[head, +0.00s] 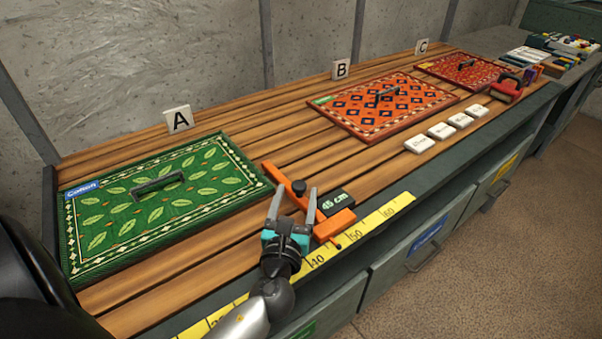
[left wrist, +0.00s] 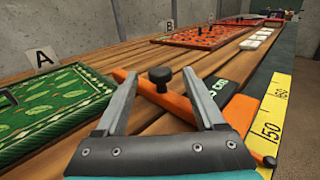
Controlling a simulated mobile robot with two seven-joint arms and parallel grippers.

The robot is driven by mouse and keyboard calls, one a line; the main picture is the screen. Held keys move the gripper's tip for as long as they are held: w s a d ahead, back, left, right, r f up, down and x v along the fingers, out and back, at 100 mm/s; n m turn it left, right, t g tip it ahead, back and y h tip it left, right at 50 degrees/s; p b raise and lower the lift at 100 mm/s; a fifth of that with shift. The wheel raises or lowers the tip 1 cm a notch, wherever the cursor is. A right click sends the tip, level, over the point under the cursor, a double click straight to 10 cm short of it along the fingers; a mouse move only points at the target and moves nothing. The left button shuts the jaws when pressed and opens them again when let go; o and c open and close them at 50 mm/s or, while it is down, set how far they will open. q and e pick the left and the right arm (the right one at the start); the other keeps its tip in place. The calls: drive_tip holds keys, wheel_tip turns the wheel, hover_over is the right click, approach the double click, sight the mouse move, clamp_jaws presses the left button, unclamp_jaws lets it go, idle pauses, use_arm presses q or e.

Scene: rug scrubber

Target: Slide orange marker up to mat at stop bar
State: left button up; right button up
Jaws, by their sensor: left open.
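The orange marker (head: 326,230) lies on the slatted bench by the yellow ruler, with a black knob (head: 299,187) and a dark "45 cm" block (head: 335,202). Its long orange arm runs back close to the right edge of the green leaf-patterned mat (head: 105,240); I cannot tell whether they touch. My left gripper (head: 297,190) is open over the marker. In the left wrist view the knob (left wrist: 160,78) shows between its open fingers (left wrist: 160,72), not clasped; the marker (left wrist: 182,104) shows below. I cannot single out a stop bar. My right gripper is not in view.
The yellow ruler (head: 375,217) runs along the bench's front edge. A card A (head: 178,120) stands behind the green mat. Orange-red mats (head: 420,118) lie further right, with several white blocks (head: 441,131) in front. Bare slats separate the marker from the middle mat.

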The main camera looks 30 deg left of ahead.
sight(300, 182)
use_arm(q)
drive_tip(key=x, duration=0.5)
drive_tip(key=shift+w+a, duration=0.1)
drive_tip(key=shift+w, duration=0.1)
drive_tip(key=shift+w+a, duration=0.25)
drive_tip(key=shift+w, duration=0.4)
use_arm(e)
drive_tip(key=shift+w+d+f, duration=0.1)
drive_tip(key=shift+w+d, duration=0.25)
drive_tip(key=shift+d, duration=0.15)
use_arm(q)
drive_tip(key=c, duration=1.1)
drive_tip(key=shift+s+a, duration=0.25)
drive_tip(key=shift+s, duration=0.35)
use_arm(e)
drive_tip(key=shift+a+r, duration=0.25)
use_arm(q)
drive_tip(key=o, duration=1.1)
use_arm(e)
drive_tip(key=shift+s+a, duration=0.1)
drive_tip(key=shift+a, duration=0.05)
